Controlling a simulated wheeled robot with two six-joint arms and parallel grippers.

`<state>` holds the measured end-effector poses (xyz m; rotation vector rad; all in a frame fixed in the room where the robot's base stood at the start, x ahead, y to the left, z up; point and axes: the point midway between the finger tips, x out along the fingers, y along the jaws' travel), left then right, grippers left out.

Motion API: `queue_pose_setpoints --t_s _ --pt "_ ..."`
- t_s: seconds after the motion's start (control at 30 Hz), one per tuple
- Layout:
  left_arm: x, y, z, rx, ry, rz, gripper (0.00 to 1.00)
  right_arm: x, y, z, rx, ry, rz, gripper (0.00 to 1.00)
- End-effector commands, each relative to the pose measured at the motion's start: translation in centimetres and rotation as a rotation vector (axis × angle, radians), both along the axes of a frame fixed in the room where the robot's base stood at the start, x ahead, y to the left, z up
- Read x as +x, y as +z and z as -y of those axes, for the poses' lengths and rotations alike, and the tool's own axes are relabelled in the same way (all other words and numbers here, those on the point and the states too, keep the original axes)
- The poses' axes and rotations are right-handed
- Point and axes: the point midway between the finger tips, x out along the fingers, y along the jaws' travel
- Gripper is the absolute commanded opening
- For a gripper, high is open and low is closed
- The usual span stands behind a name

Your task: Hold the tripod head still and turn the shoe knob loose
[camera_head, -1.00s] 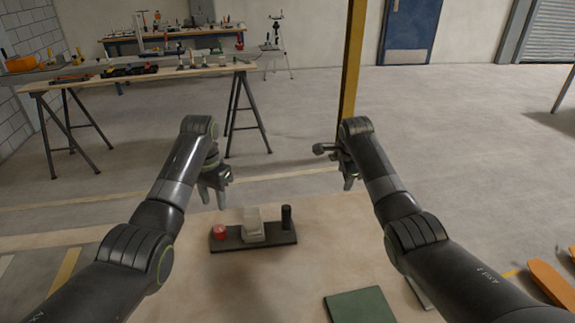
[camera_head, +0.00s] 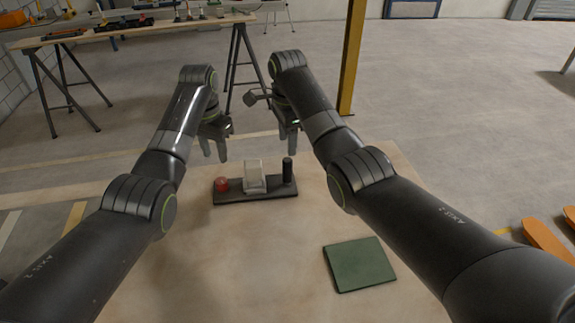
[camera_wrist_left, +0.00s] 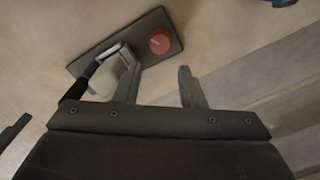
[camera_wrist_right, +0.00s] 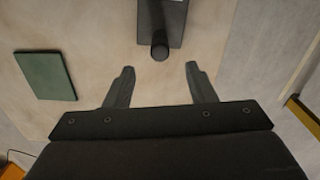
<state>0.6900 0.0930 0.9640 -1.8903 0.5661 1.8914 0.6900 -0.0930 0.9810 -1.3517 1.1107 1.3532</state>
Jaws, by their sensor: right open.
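The tripod head is a dark base plate (camera_head: 232,198) on the tan table. It carries a red knob (camera_head: 221,184) on the left, a pale grey block (camera_head: 253,176) in the middle and an upright black post (camera_head: 288,168) on the right. My left gripper (camera_head: 214,157) is open and empty above and behind the red knob's end; the left wrist view shows the red knob (camera_wrist_left: 160,42) beyond its spread fingers. My right gripper (camera_head: 289,150) is open and empty near the black post. In the right wrist view the post (camera_wrist_right: 160,44) lies ahead, between the finger lines, touching neither finger.
A green square mat (camera_head: 359,264) lies on the table at front right. Bare table surrounds the tripod head. A yellow pillar (camera_head: 352,60) and a trestle bench (camera_head: 130,28) stand behind. Orange forks (camera_head: 548,243) are on the floor at right.

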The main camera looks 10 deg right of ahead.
Motion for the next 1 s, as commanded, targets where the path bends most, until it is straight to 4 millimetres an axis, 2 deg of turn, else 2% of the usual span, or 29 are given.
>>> queue_pose_setpoints --t_s 0.03,0.3,0.5,0.7,1.0 --pt "0.0 0.0 0.0 0.0 0.0 0.0 0.36 -0.1 -1.2 0.0 -0.001 0.0 -0.004 0.5" --pt "0.0 0.0 0.0 0.0 0.0 0.0 0.36 -0.1 -6.5 0.0 -0.001 0.0 -0.004 0.5" --pt "0.0 0.0 0.0 0.0 0.0 0.0 0.36 0.0 -9.5 0.0 -0.001 0.0 -0.002 0.5" --pt "0.0 0.0 0.0 0.0 0.0 0.0 0.36 0.0 -10.8 0.0 0.0 0.0 0.0 0.5" --pt "0.0 0.0 0.0 0.0 0.0 0.0 0.36 0.0 -11.0 0.0 0.0 0.001 0.001 0.5"
